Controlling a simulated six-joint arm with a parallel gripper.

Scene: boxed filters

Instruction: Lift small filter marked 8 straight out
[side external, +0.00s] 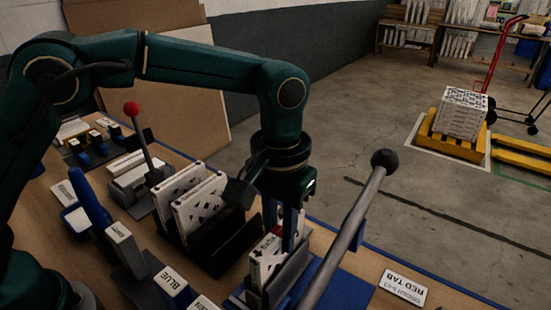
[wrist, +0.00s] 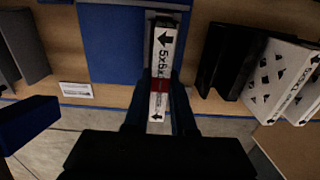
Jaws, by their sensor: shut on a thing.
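A narrow white filter (wrist: 162,56) with black arrows, printed size text and a red band shows edge-on in the wrist view; I cannot make out an 8 on it. In the side view the white filter (side external: 264,262) stands upright, its lower part between grey walls of a holder (side external: 290,279). My gripper (side external: 280,232) points down with its fingers shut on the filter near its top. In the wrist view my gripper (wrist: 159,100) has one finger on each side of the filter at the red band. The filter's bottom is hidden.
A black rack (side external: 226,243) with larger white filters (side external: 200,203) stands close on the left. A long lever with a dark knob (side external: 384,159) rises close on the right. A red-knobbed lever (side external: 132,109) stands farther back.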

